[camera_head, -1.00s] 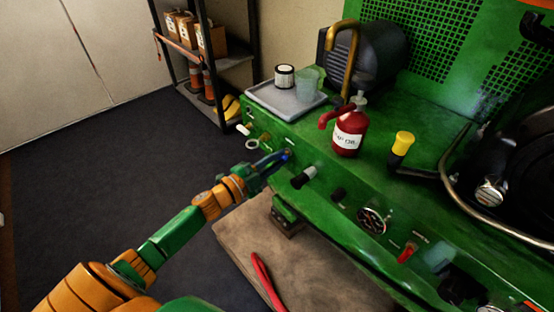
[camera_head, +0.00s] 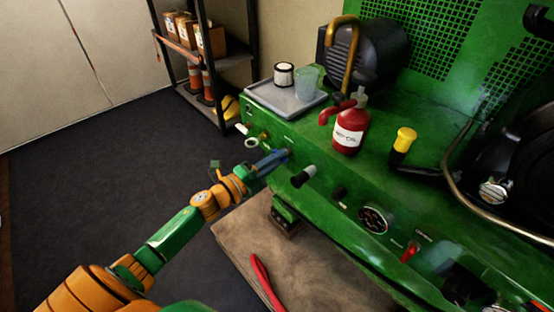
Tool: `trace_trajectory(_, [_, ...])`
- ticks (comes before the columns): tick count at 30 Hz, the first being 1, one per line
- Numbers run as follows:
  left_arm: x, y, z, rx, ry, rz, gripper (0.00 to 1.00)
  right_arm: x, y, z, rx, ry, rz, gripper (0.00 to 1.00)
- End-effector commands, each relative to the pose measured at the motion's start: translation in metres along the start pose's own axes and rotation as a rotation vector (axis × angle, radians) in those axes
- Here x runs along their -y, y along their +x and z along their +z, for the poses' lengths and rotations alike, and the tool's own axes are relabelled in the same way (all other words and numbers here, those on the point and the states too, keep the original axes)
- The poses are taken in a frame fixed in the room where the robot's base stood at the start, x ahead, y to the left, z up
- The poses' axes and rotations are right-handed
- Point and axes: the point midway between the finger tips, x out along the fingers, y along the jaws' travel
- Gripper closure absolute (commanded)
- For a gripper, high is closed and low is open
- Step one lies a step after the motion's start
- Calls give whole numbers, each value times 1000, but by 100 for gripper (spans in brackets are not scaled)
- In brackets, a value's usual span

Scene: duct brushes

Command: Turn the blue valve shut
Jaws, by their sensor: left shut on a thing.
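The blue valve (camera_head: 282,154) is on the front panel of the green machine, near its left end. My left gripper (camera_head: 274,161) reaches it from the lower left and is shut on it. The jaws cover much of the valve, so its exact angle is hard to tell. My right gripper is out of view.
A black knob with a pale tip (camera_head: 303,176) sticks out just right of the valve. A white ring (camera_head: 252,143) is just left of it. A red bottle (camera_head: 349,130) and a grey tray (camera_head: 280,101) with a cup stand on top. A red tool (camera_head: 264,280) lies on the mat below.

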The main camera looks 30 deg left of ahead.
Motion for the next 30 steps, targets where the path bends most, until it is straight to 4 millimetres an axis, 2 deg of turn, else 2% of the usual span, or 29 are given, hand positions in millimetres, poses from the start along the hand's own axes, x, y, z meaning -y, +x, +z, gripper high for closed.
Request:
trace_trajectory(13, [-1,0,0,0,7,2,100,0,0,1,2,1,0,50])
trace_trajectory(14, [-1,0,0,0,7,2,74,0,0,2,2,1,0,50])
trace_trajectory(16, [-1,0,0,0,7,2,55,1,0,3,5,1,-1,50])
trace_trajectory(26, [0,-2,0,0,6,1,54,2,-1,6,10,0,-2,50])
trace_trajectory(30, [-1,-21,0,0,6,5,54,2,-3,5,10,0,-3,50])
